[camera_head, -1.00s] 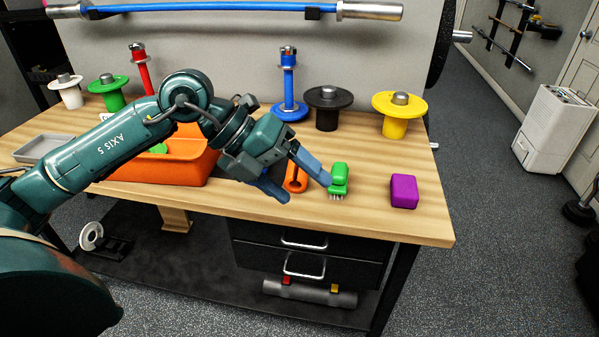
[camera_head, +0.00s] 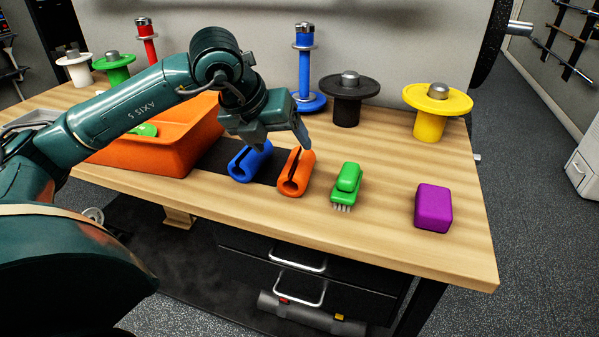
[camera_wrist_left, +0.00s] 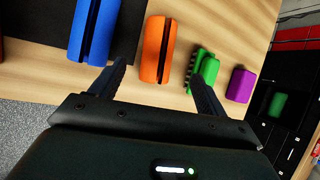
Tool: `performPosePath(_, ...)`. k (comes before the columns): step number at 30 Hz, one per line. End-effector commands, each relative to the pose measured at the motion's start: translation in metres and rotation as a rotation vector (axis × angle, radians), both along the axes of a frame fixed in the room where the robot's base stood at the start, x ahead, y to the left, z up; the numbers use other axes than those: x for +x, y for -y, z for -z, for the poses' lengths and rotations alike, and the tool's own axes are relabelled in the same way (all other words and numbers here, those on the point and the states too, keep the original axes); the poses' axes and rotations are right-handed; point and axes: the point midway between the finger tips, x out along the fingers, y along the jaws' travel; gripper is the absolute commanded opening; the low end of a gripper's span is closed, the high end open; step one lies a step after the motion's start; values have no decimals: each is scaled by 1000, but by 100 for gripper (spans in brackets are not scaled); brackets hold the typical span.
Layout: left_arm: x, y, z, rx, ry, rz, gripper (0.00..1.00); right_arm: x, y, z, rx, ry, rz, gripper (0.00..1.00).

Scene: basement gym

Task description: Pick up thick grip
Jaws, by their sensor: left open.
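Two thick grips lie on the wooden bench, each a tube with a slit along it. The orange grip (camera_head: 295,174) lies right of the blue grip (camera_head: 249,162); they also show in the left wrist view, orange (camera_wrist_left: 157,50) and blue (camera_wrist_left: 93,30). My left gripper (camera_head: 280,140) is open and empty, above and behind the grips. In the left wrist view, its fingers (camera_wrist_left: 157,82) point toward the orange grip, one at the gap by the blue grip and one by the green brush (camera_wrist_left: 205,68). My right gripper is not in view.
The green brush (camera_head: 346,184) and a purple block (camera_head: 433,208) lie to the right. An orange bin (camera_head: 165,155) stands left. Blue, black (camera_head: 347,98) and yellow (camera_head: 430,122) stands line the back.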

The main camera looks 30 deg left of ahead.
Motion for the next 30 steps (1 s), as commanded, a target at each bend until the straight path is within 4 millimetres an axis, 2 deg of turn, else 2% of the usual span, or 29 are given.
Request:
performPosePath(3, 10, 2, 18, -1, -1, 1, 75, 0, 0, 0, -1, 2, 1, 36)
performPosePath(11, 19, 3, 36, 0, -3, 2, 75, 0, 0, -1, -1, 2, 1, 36)
performPosePath(19, 36, 5, 70, -1, -2, 2, 75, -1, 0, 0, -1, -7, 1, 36)
performPosePath(29, 40, 6, 77, -1, 0, 2, 75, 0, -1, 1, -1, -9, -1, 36)
performPosePath(30, 40, 6, 77, 0, 0, 1, 72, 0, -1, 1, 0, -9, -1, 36)
